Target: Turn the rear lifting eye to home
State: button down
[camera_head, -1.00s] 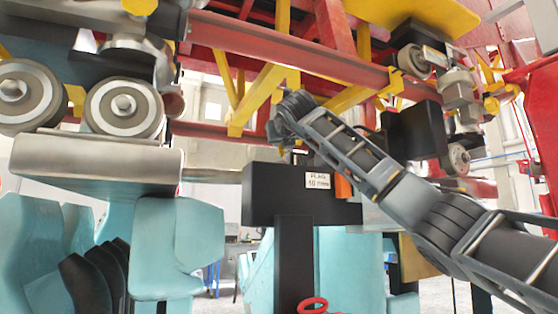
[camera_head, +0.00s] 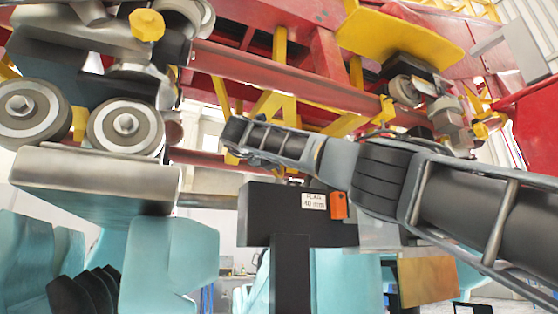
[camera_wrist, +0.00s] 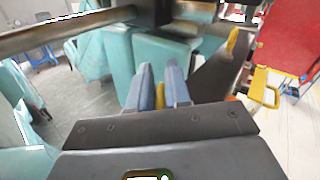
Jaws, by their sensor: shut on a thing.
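My gripper (camera_wrist: 161,75) shows in the wrist view as two blue-grey fingers. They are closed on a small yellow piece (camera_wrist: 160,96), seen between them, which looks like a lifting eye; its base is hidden. A second upright yellow eye (camera_wrist: 232,42) stands apart to the right on a dark bar. I cannot tell from the pictures which one is the rear one, nor any home mark. In the head view, my wrist is just above a black block (camera_head: 262,212) with a white label and an orange tag; the fingers are hidden there.
A red beam (camera_head: 290,72) and yellow brackets run overhead, close above my arm. Grey wheels (camera_head: 125,126) and teal seats (camera_head: 170,255) are at the left. A red panel with a yellow handle (camera_wrist: 262,92) is at the right in the wrist view.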

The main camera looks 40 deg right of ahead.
jog(key=shift+s+d+m+g, duration=0.2)
jog(key=shift+m+g, duration=0.1)
jog(key=shift+g, duration=0.1)
jog(key=c, duration=1.2)
grip_release()
jog(key=shift+o, duration=0.2)
jog(key=shift+a, duration=0.1)
jog(key=shift+f+t, duration=0.1)
jog(key=shift+t, duration=0.2)
